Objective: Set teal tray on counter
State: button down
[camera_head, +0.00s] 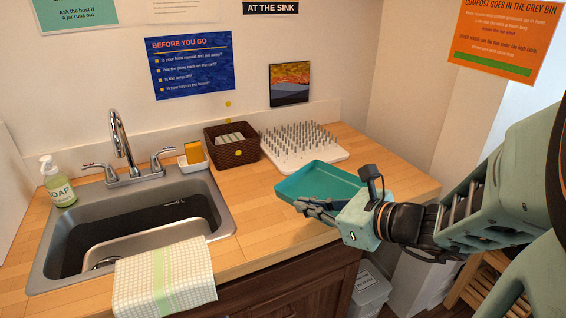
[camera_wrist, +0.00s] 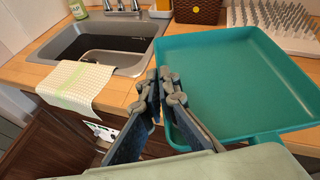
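A teal tray (camera_head: 322,180), shallow with raised sides, is over the right part of the wooden counter (camera_head: 256,205). I cannot tell whether its underside touches the counter. My gripper (camera_head: 309,207) is at the tray's near left side. In the wrist view, the fingers of my gripper (camera_wrist: 160,88) are close together on either side of the rim of the tray (camera_wrist: 235,85), pinching its wall. The tray is empty. The fingers hide part of its left wall.
A white pegged drying rack (camera_head: 296,160) stands right behind the tray, with a brown basket (camera_head: 226,157) to its left. The sink (camera_head: 75,232) is at left, with a checked towel (camera_head: 165,277) over its front edge. Bare counter lies between sink and tray.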

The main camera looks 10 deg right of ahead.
jog(key=shift+w+f+p, duration=0.15)
jog(key=shift+w+p, duration=0.25)
jog(key=shift+w, duration=0.05)
jog(key=w+f+b, duration=0.2)
jog(key=w+f, duration=0.2)
jog(key=w, duration=0.3)
jog(key=b, duration=0.3)
send_over(292, 218)
jog(key=f, duration=0.3)
jog(key=s+f, duration=0.1)
jog(key=f, duration=0.1)
jog(key=f+b, duration=0.1)
jog(key=w+f+b, duration=0.1)
jog(key=f, duration=0.1)
jog(key=shift+a+f+b, duration=0.1)
jog(key=shift+f+b, duration=0.05)
jog(key=shift+b, duration=0.2)
jog(key=shift+f, duration=0.2)
jog(key=shift+f, duration=0.1)
jog(key=shift+f+b, duration=0.15)
jog(key=shift+b, duration=0.25)
jog(key=c, duration=2.2)
grip_release()
jog(key=shift+o, duration=0.2)
